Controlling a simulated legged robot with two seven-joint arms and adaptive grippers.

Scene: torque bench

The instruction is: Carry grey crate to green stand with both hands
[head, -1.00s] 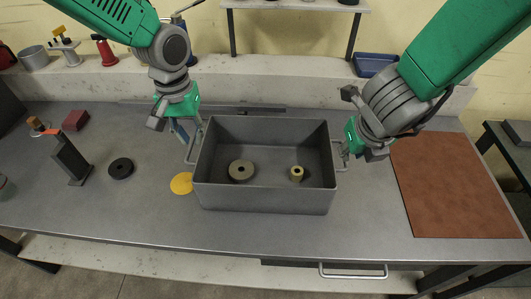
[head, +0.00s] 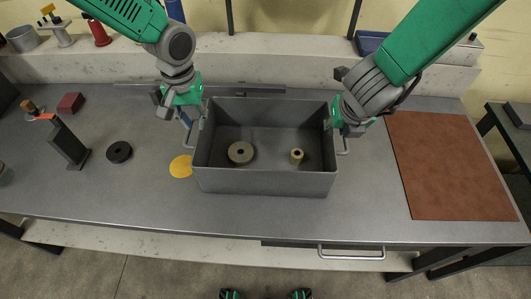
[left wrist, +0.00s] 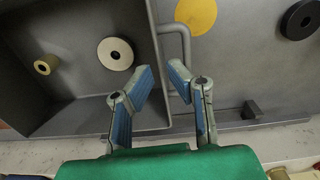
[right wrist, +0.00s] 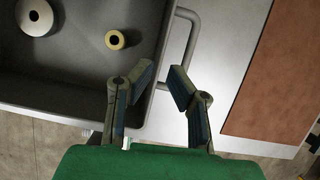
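The grey crate (head: 262,181) sits on the metal bench top, open side up. Neither gripper visibly clamps the bar. I cannot make out a green stand.
A yellow disc (head: 181,167), a black ring (head: 119,152) and a dark upright holder (head: 69,145) are left of the crate. A brown mat (head: 450,165) lies to the right. A ledge (head: 260,66) runs behind. The bench front is clear.

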